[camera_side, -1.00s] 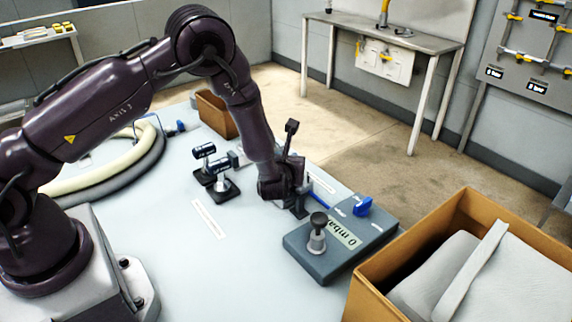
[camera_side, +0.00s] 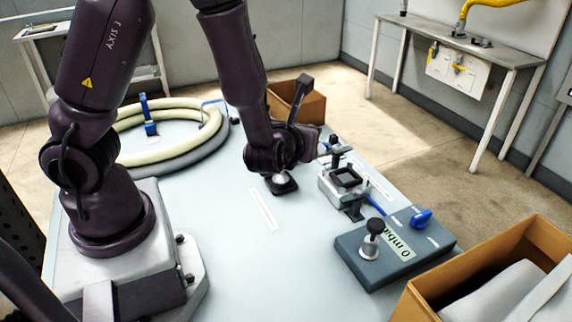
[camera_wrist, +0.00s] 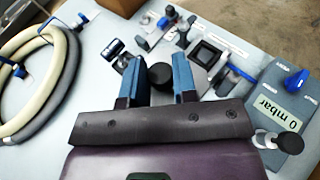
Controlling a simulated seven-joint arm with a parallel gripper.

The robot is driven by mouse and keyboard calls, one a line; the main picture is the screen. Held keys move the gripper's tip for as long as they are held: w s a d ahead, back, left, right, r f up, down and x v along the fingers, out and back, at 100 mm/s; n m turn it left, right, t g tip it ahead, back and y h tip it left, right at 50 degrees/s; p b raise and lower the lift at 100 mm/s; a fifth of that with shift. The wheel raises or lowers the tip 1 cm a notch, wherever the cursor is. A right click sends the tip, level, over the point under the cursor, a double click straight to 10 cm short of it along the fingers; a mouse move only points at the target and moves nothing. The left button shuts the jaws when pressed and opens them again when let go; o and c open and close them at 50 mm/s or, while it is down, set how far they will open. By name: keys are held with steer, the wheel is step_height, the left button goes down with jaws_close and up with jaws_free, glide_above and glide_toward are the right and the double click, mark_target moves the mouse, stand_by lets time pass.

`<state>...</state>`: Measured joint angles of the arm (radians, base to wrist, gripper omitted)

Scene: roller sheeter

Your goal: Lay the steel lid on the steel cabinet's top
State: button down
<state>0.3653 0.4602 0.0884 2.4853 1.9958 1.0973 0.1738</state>
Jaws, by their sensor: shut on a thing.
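The steel lid (camera_side: 281,185) is a small dark plate with a pale metal boss, on or just above the table left of the cabinet. My gripper (camera_side: 280,170) is over it. In the wrist view my gripper (camera_wrist: 158,84) has its blue fingers either side of a round black knob (camera_wrist: 160,75), which I take as the lid's knob.
A grey gauge panel (camera_side: 360,258) with a black knob and blue handle stands front right of the cabinet. A cardboard box (camera_side: 440,303) is at the right, another box (camera_side: 312,108) behind. Coiled hoses (camera_side: 205,145) lie at the left. Small blue-black fittings (camera_wrist: 117,47) sit nearby.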

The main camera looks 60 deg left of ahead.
steer(key=shift+s+a+f, duration=0.1)
steer(key=shift+s+f, duration=0.1)
steer(key=f, duration=0.8)
steer(key=w+f, duration=0.1)
steer(key=f, duration=0.4)
steer(key=shift+a+f, duration=0.1)
steer(key=shift+a, duration=0.2)
steer(key=shift+f, duration=2.25)
steer(key=shift+f, duration=0.15)
steer(key=c, duration=0.9)
jaws_free()
